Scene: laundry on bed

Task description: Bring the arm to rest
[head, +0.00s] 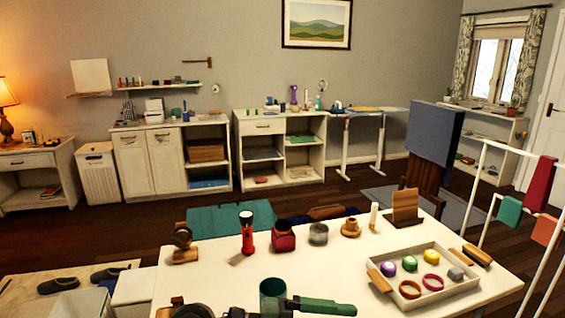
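Neither of my grippers can be made out in the head view. A white table (345,268) stands in front of me with several small things on it. At its bottom edge are a green cup-like cylinder (272,290), a long green object (325,306) and dark round shapes, partly cut off by the frame. I cannot tell what the dark shapes are.
A tray (385,276) with coloured balls and rings sits on the table's right. A red flashlight (247,236) and a wooden stand (405,208) stand farther back. A drying rack (498,195) is at the right. Dark floor lies beyond the table.

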